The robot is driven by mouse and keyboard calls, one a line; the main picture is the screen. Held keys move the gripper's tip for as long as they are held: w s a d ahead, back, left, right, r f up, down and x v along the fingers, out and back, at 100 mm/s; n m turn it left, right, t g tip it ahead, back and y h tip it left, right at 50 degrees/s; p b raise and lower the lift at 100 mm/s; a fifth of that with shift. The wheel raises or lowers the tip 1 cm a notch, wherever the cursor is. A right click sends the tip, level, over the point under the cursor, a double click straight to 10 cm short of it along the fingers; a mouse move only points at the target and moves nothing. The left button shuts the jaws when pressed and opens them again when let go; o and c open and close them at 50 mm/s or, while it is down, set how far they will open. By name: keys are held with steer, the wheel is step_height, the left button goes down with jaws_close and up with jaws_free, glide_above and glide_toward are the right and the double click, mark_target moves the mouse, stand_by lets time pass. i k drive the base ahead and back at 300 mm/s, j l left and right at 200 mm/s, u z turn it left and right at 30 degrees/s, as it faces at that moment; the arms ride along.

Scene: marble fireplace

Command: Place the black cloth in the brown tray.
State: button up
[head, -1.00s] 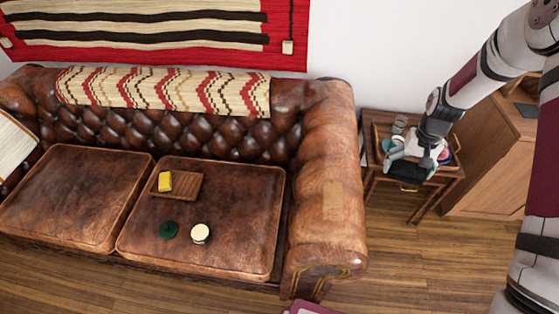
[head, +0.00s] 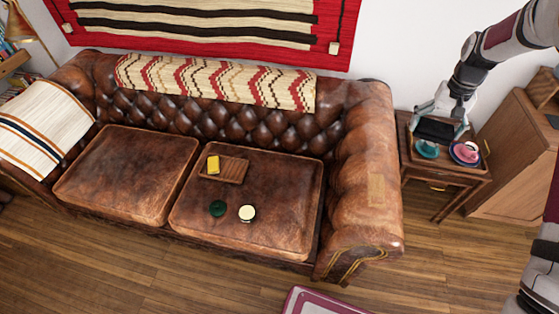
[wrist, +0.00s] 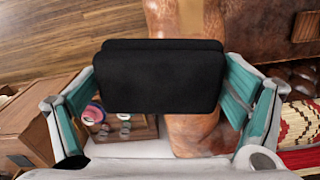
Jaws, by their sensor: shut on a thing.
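The black cloth (head: 436,130) is a folded dark pad held between the fingers of my gripper (head: 440,126), above the side table at the right in the head view. In the wrist view the cloth (wrist: 160,78) spans the space between the two teal fingers. A small brown tray (head: 232,171) lies on the right sofa seat cushion, well left of my gripper. A yellow block-like thing (head: 213,164) sits at its left side, and its right part is bare.
The leather sofa's thick right arm (head: 365,165) stands between table and seat. A green disc (head: 217,208) and a cream-topped round thing (head: 247,213) lie in front of the tray.

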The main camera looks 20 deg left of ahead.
mark_target(235, 171)
steer(key=k+j+u, duration=0.1)
steer(key=j, duration=0.8)
steer(key=j+u, duration=0.1)
steer(key=j, duration=1.25)
steer(key=i+j, duration=0.15)
steer(key=j, duration=0.3)
steer(key=j+u, duration=0.1)
steer(key=j, duration=0.3)
